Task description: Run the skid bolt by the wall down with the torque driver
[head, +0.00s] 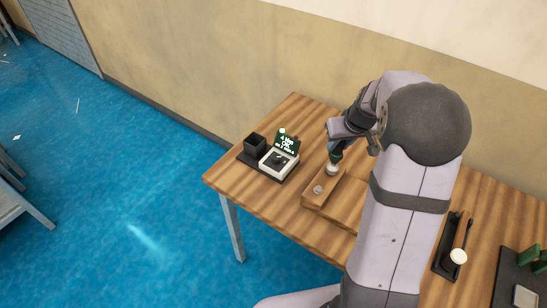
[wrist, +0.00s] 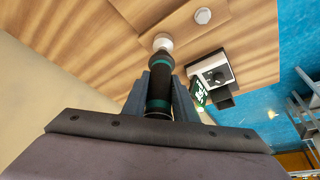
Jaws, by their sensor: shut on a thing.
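My gripper (head: 340,142) is shut on the torque driver (wrist: 158,75), a dark tool with teal bands; the driver also shows below my gripper in the head view (head: 335,155). Its far end meets the pale round head of the skid bolt by the wall (wrist: 163,41), also visible in the head view (head: 331,170). The driver hides part of that bolt, and I cannot tell how far down the bolt sits. A second pale bolt head (head: 318,189) is on the same wooden skid (head: 345,188), nearer the table's front edge; it is uncovered in the wrist view (wrist: 203,15).
Left of the skid are a white device with a dark dial (head: 279,160), a green lettered display (head: 287,142) and a black open box (head: 255,144). A dark tray (head: 440,265) holding tools lies to the right. The wall (head: 300,65) runs behind the wooden table (head: 240,175).

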